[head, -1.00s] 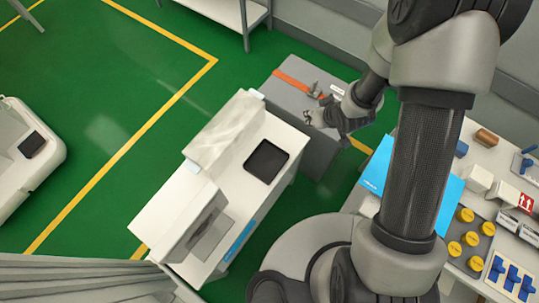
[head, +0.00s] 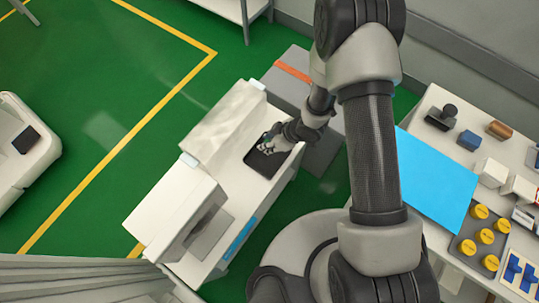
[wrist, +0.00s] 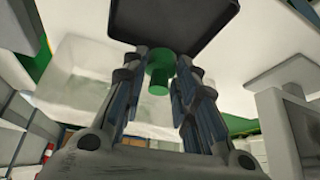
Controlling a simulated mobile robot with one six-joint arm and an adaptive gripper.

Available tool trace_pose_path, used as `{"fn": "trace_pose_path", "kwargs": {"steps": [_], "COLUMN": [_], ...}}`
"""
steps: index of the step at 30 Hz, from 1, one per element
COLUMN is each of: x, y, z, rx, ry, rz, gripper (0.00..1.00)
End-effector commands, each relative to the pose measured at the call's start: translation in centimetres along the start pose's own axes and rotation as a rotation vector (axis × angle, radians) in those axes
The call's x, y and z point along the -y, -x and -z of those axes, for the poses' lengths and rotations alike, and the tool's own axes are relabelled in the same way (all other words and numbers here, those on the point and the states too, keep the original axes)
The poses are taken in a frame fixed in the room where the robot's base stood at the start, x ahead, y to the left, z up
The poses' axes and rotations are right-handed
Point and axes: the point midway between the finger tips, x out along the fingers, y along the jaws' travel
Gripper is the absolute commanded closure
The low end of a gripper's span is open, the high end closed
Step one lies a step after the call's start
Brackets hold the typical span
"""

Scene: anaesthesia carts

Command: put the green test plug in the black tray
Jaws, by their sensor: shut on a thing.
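The green test plug (wrist: 159,74) shows between the fingers of my gripper (wrist: 160,82) in the wrist view. My gripper is shut on it. The black tray (wrist: 140,22) lies just beyond the fingertips at the top of that view. In the head view the black tray (head: 262,167) sits on the white cart top, and my gripper (head: 266,146) is over its far part. The plug is too small and covered to make out there. I cannot tell whether it touches the tray.
A white cart (head: 215,225) carries the tray, with a pale upright panel (head: 222,125) along its left side. A grey cabinet (head: 325,150) stands behind. A table at right holds a blue mat (head: 435,180) and yellow knobs (head: 480,212). Another dark pad (head: 26,140) lies far left.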

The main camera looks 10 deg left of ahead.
Motion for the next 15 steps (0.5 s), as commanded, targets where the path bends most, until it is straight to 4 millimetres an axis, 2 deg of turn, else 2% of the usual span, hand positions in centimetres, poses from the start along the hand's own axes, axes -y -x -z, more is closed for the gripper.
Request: {"fn": "trace_pose_path", "kwargs": {"steps": [1, 3, 11, 15], "x": [0.0, -0.1, -0.1, -0.2], "y": [-1.5, -2.5, -4.1, -5.9], "z": [-0.8, -1.4, -2.2, -3.2], "rx": [0.000, 0.000, 0.000, 0.001], "ry": [0.000, -0.001, 0.000, 0.000], "rz": [0.002, 0.000, 0.000, 0.000], "gripper": [0.89, 0.89, 0.89, 0.89]}}
